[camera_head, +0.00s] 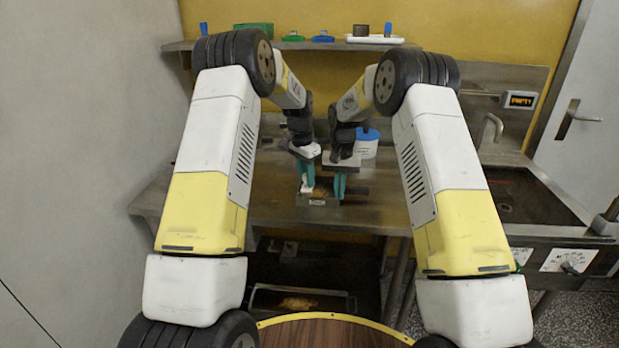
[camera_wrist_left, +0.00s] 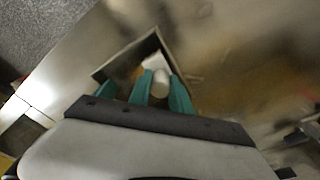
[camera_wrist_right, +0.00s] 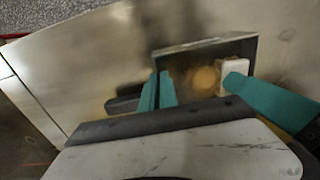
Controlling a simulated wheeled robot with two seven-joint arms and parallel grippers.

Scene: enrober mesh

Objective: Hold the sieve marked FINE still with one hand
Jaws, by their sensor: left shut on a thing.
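A small dark rectangular sieve (camera_head: 318,201) with brown powder in it is on the steel bench in the head view; its small front label is too small to read. My left gripper (camera_head: 307,188) is shut on a white piece (camera_wrist_left: 161,80), which is inside the sieve frame (camera_wrist_left: 112,68) near one wall. My right gripper (camera_head: 339,186) is at the sieve's right side. In the right wrist view its teal fingers (camera_wrist_right: 158,92) are close together at the side wall, next to a dark handle (camera_wrist_right: 122,104). Whether they grip the wall is unclear.
A blue-and-white container (camera_head: 367,145) stands behind the right gripper. A tray with brown powder (camera_head: 298,302) is below the bench. A sink (camera_head: 515,195) is at right, and a wall shelf (camera_head: 300,45) holds green and blue items.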

